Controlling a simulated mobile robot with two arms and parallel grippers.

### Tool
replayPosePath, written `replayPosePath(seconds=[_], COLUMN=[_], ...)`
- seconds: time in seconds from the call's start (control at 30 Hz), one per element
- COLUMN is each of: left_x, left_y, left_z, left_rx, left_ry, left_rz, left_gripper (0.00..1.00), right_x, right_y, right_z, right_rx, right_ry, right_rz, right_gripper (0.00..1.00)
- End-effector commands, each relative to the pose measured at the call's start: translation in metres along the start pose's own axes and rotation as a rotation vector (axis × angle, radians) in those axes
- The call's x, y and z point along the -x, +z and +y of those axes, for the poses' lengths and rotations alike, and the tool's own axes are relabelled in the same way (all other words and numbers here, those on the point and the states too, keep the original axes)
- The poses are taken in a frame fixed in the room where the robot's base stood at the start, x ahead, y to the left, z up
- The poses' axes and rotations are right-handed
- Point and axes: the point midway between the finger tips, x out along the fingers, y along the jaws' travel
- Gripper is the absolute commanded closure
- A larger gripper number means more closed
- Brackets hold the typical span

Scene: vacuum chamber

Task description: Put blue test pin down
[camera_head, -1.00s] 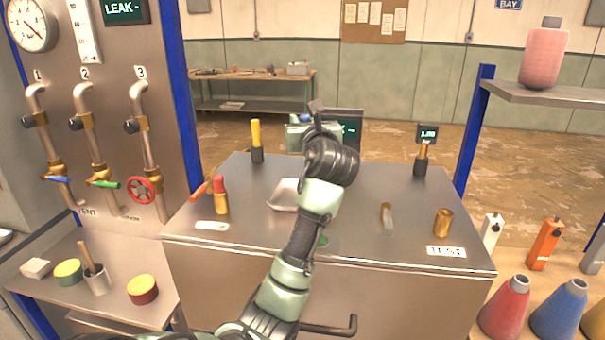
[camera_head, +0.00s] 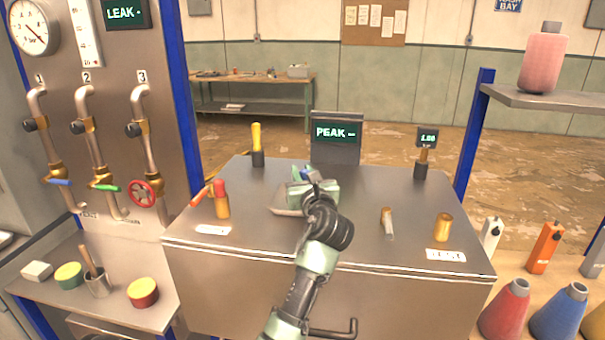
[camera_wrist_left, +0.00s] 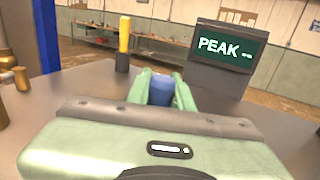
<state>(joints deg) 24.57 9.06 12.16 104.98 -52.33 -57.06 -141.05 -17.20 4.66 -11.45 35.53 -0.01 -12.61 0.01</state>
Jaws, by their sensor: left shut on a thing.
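My left gripper (camera_head: 303,173) is over the back middle of the metal bench top (camera_head: 380,190), by the small metal tray (camera_head: 286,212). In the left wrist view, its two green fingers (camera_wrist_left: 163,90) are shut on the blue test pin (camera_wrist_left: 160,92), which shows as a short blue end between them. The rest of the pin is hidden by the gripper body. I cannot tell whether the pin touches anything below. My right gripper is in neither view.
A PEAK display (camera_head: 336,132) stands behind the gripper. A yellow-handled tool (camera_head: 257,140) stands at the back left, a red-topped brass piece (camera_head: 221,200) at the left. Brass pieces (camera_head: 443,227) stand at the right.

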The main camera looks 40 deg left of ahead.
Motion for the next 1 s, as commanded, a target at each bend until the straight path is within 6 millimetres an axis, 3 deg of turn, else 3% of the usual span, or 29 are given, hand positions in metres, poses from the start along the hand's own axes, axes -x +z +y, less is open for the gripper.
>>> replayPosePath(seconds=[0.13,0.17,0.23,0.63,0.77,1.0], left_x=[0.0,0.0,0.0,0.002,0.021,0.073], left_y=[-0.002,-0.002,-0.002,0.0,-0.001,-0.002], left_z=[0.0,0.0,0.0,0.0,-0.001,-0.001], left_rx=[-0.001,0.0,0.0,0.001,0.003,0.003], left_ry=[0.0,0.0,0.0,-0.001,-0.002,-0.003], left_rz=[0.0,0.0,0.0,0.0,0.0,0.0], left_gripper=[1.0,0.76,0.57,0.57,0.57,0.57], right_x=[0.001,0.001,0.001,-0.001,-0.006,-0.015], right_y=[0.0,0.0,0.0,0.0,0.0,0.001], right_z=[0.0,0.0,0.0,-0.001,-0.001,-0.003], right_rx=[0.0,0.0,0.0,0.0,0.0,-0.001], right_ry=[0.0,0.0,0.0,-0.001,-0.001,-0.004], right_rz=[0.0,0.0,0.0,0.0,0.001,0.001], right_gripper=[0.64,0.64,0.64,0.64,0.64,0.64])
